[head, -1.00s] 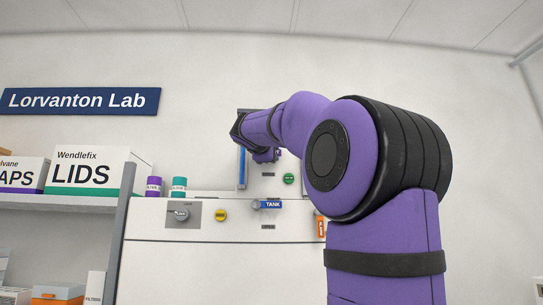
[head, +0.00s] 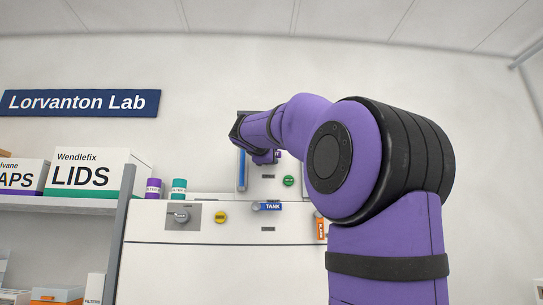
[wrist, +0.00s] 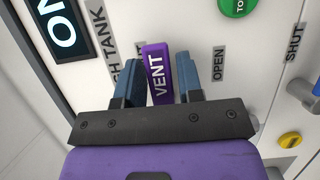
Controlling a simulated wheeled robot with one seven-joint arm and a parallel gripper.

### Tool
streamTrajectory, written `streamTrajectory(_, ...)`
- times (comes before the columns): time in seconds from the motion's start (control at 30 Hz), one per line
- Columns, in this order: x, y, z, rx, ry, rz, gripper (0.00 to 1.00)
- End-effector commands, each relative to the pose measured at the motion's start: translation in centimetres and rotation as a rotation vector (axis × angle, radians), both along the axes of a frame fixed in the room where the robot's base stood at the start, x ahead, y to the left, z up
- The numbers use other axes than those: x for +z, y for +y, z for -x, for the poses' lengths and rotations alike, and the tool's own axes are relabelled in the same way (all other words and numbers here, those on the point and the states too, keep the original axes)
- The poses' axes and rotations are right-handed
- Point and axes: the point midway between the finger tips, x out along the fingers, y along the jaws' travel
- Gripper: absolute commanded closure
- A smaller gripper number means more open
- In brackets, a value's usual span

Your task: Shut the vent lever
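The vent lever (wrist: 157,75) is a purple bar marked VENT, seen in the wrist view between my gripper's two blue fingers. My gripper (wrist: 160,80) is open around it, with a narrow gap showing on each side of the lever. An OPEN label (wrist: 218,65) is on the panel right of the right finger. Another label left of the lever is partly hidden by the left finger. In the head view my arm covers the vent lever's area, and I cannot make out the fingers there.
A blue TANK lever (head: 268,206), a green button (head: 289,181), a yellow button (head: 220,217) and an orange lever (head: 321,228) are on the equipment near my gripper. A grey knob (head: 181,216) is further left. Shelves with boxes (head: 88,173) stand at the left.

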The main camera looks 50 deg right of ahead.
Motion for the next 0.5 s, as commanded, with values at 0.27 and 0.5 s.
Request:
streamTrajectory(0.27, 0.1, 4.2, 1.4, 0.003, -0.001, 0.002, 0.66)
streamTrajectory(0.5, 0.0, 8.1, 2.7, 0.001, 0.0, 0.001, 0.66)
